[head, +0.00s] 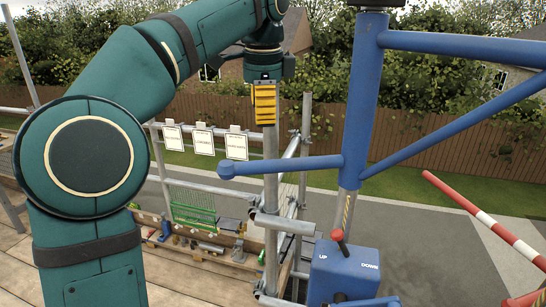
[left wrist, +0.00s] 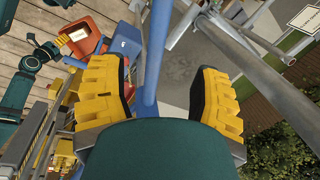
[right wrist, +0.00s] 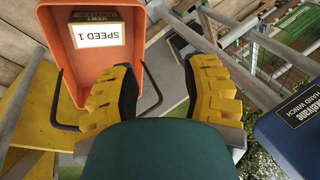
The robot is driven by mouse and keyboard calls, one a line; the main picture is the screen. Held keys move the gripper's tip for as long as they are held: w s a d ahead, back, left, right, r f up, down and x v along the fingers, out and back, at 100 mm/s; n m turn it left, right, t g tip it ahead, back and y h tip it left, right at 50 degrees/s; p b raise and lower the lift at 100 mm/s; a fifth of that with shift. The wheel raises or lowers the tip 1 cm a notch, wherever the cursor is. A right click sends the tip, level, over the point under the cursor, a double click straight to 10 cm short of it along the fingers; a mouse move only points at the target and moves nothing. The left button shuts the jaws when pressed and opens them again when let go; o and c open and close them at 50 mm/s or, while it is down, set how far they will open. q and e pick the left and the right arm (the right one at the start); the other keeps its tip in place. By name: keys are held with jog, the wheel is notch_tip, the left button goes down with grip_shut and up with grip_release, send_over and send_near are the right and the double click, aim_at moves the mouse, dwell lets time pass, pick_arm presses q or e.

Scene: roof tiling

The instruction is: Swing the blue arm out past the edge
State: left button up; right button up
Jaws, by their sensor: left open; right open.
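The blue arm (head: 455,44) is a hoist's tube frame on a blue upright post (head: 364,95), reaching off to the right with a diagonal brace. A blue handle bar (head: 285,165) with a rounded end sticks out left from the post's lower part. My left gripper (head: 265,105) points down above the bar, apart from it in the head view. In the left wrist view its yellow fingers (left wrist: 160,80) are open, and a blue tube (left wrist: 153,50) shows between them. My right gripper (right wrist: 165,85) is open and empty in the right wrist view; it is outside the head view.
A blue winch box (head: 345,272) marked UP and DOWN with a red-knobbed lever stands below the post. Grey scaffold rails (head: 272,190) stand behind the bar. A red-and-white barrier pole (head: 485,218) is at right. An orange bucket (right wrist: 140,88) labelled SPEED 1 is near my right fingers.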

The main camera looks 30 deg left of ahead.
aim_at(262, 162)
pick_arm(q)
jog(key=f+b, duration=0.1)
jog(key=f, duration=0.3)
jog(key=f+b, duration=0.1)
jog(key=f, duration=0.3)
jog(key=w+a+f+b, duration=0.1)
jog(key=f, duration=0.3)
jog(key=shift+a+f+b, duration=0.1)
jog(key=shift+b, duration=0.2)
jog(key=shift+w+f, duration=0.2)
jog(key=shift+f, duration=0.5)
grip_shut()
